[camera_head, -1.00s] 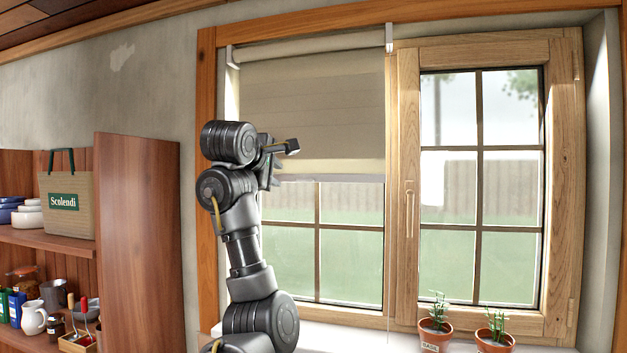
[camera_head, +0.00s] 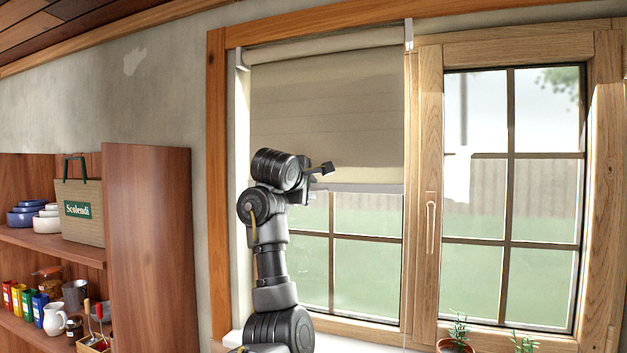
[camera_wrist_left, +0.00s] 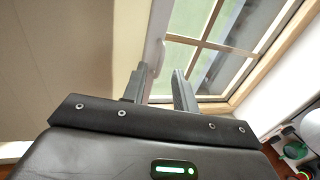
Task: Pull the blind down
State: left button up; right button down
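The beige roller blind (camera_head: 330,110) hangs partly down over the upper part of the left window pane. Its pale bottom bar (camera_head: 365,188) runs level across the glass; in the left wrist view the bar (camera_wrist_left: 155,42) runs steeply through the picture. My left gripper (camera_head: 315,182) is at the blind's lower edge, left of its middle. In the left wrist view the gripper (camera_wrist_left: 160,72) has its fingers apart, with the bar appearing in the gap between them. I cannot tell whether the bar is at fingertip depth. My right gripper is not in view.
The wooden window frame (camera_head: 428,150) with a handle (camera_head: 430,225) stands right of the blind. Potted plants (camera_head: 456,342) stand on the sill at lower right. A wooden shelf unit (camera_head: 150,240) with a bag (camera_head: 80,212) and several jars is at left.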

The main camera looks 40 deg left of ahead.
pick_arm(q)
jog(key=shift+w+a+p, duration=0.4)
jog(key=shift+w+p, duration=0.05)
jog(key=shift+w, duration=0.35)
jog(key=shift+w+f, duration=0.25)
jog(key=shift+w, duration=0.05)
grip_shut()
